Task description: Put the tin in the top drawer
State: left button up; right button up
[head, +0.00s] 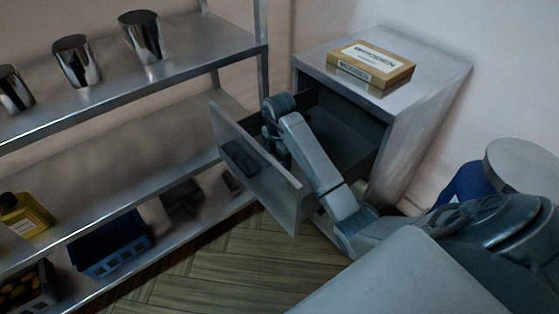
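The steel cabinet's top drawer (256,172) is pulled out, with its front panel and dark handle (240,158) facing left. My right arm reaches in from the right across the open drawer. My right gripper (271,140) points down just behind the drawer's front panel; its fingertips are mostly hidden, so I cannot see whether it holds anything. I cannot make out a tin for certain; the inside of the drawer is dark and partly covered by my arm. My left gripper is not in view.
A cardboard box (371,63) lies on the cabinet top (330,72). Shiny metal containers (143,37) stand on the upper shelf at the left. The wooden floor (225,265) between is clear.

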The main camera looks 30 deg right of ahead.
jog(key=shift+f, duration=0.1)
jog(key=o, duration=1.2)
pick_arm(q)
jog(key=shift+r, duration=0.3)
